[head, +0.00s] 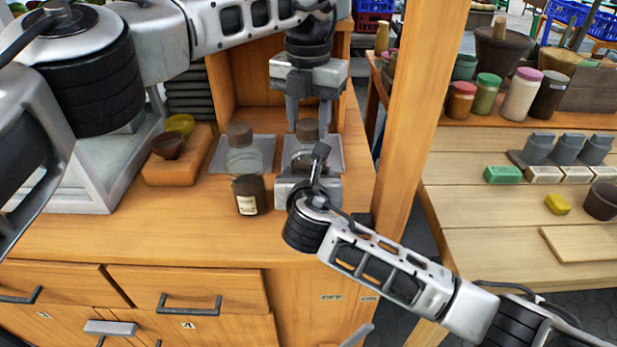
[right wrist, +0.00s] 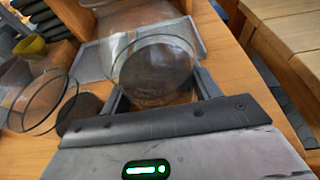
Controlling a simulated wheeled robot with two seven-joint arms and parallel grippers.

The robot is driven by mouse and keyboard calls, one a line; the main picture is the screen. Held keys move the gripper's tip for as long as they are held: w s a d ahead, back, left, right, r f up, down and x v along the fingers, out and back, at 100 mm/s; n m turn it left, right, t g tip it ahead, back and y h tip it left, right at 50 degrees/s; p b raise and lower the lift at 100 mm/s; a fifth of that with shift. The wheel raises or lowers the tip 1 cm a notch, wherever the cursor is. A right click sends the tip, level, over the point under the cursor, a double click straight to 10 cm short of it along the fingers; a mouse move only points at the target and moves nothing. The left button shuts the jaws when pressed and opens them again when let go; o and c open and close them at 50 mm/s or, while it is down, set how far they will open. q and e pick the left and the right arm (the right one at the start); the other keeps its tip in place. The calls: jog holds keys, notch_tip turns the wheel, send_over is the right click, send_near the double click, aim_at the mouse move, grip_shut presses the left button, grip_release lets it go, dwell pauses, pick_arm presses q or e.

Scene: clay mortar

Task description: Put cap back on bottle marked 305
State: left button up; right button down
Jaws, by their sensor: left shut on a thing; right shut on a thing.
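My left gripper (head: 307,112) points straight down and is shut on a brown cap (head: 307,131). The cap is right over the mouth of a clear glass bottle (head: 301,155) on the right tray; I cannot tell whether it touches the rim. My right gripper (head: 303,172) is shut on this bottle from the front, low on its body, and hides its lower part. The right wrist view shows the clear glass (right wrist: 152,58) between the fingers. No 305 mark is legible.
A second clear bottle (head: 243,160) with a brown cap stands on the left tray (head: 218,155). A small dark labelled jar (head: 248,197) stands close in front. A wooden block (head: 178,174) holds small bowls at left. A wooden post (head: 404,120) rises at right. The front counter is clear.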

pick_arm(q)
jog(key=o, duration=1.2)
jog(key=shift+r, duration=0.1)
notch_tip(320, 180, up, 7)
jog(key=shift+r, duration=0.2)
pick_arm(e)
jog(key=shift+c, duration=1.4)
grip_release()
pick_arm(q)
jog(key=shift+r+p, duration=0.65)
pick_arm(e)
jog(key=v, duration=1.6)
